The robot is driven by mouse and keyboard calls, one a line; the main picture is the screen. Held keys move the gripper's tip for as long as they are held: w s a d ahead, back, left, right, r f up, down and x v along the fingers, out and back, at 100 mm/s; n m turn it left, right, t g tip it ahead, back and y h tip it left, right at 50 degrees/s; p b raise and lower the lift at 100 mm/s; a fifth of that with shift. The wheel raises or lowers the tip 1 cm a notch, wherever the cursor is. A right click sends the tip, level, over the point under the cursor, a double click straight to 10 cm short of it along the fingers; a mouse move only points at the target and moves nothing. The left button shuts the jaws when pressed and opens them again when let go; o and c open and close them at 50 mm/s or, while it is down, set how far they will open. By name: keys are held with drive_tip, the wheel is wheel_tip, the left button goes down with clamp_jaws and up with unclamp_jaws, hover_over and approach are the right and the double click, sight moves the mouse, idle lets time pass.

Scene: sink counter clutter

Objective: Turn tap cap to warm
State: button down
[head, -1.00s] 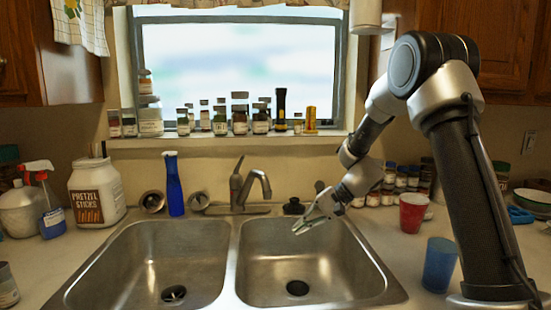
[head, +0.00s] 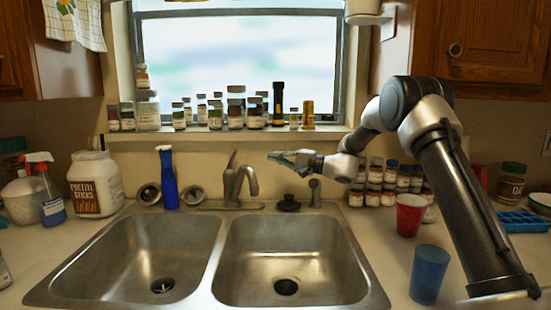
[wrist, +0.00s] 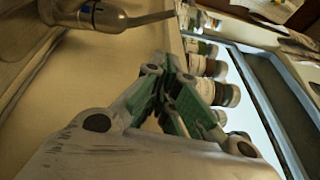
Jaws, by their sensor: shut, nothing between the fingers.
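The silver tap (head: 233,188) stands behind the divider between the two basins. Its slim lever cap (head: 232,160) points upward and its curved spout leans to the right. My gripper (head: 276,157) is shut and empty, pointing left, to the right of the lever and at about its height, with a gap between them. In the wrist view the fingers with green pads (wrist: 166,82) are closed together. The tap (wrist: 100,14) shows there at the top left, its lever lying sideways, apart from the fingertips.
Jars (head: 235,112) line the window sill behind my gripper. The space above both basins is clear.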

drive_tip(key=w+a+r, duration=0.1)
drive_tip(key=a, duration=0.9)
drive_tip(key=shift+s+a, duration=0.3)
drive_tip(key=shift+s, duration=0.2)
idle(0.3)
drive_tip(key=shift+s+a, duration=1)
drive_tip(key=shift+s, duration=0.05)
drive_tip(key=shift+s+a, duration=0.1)
idle(1.3)
